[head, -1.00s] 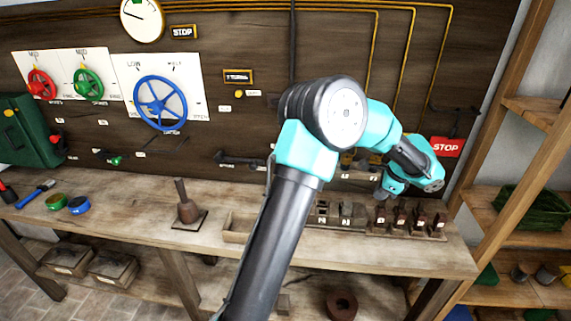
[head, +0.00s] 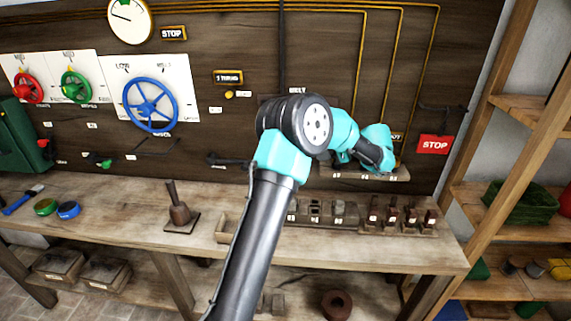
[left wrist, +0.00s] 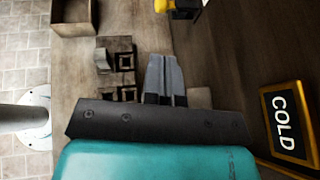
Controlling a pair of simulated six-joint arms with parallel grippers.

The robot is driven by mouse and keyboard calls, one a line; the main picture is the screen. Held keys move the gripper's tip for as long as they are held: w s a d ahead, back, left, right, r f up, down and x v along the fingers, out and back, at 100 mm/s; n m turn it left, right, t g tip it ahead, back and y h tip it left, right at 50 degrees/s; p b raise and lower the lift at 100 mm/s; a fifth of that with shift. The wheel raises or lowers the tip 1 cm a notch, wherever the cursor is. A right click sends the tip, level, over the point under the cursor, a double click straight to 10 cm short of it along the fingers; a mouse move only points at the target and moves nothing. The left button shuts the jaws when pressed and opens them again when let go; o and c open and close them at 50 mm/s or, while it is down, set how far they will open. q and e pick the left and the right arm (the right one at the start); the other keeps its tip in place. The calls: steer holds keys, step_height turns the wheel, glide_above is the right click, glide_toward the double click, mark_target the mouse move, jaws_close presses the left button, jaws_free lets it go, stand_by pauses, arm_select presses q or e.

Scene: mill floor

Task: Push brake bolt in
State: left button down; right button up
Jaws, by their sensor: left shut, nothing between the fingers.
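A dark bar like a bolt (head: 230,160) lies along the panel low behind the bench, left of my arm; I cannot tell whether it is the brake bolt. My left arm crosses the middle of the head view, and its wrist is near the panel above the right part of the bench. My left gripper (left wrist: 166,62) is shut and empty in the left wrist view, its grey fingers together near the dark panel. In the head view its fingers are hidden or too small to make out. My right gripper is not in view.
A bench holds a row of dark blocks (head: 400,218) and an open wooden box (left wrist: 75,18). A COLD sign (left wrist: 287,120) is right of my gripper. A red STOP sign (head: 434,145) and a blue handwheel (head: 150,104) are on the panel. Shelves stand at right.

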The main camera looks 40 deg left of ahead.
arm_select(q)
steer(key=x, duration=1.4)
steer(key=shift+d+f, duration=0.1)
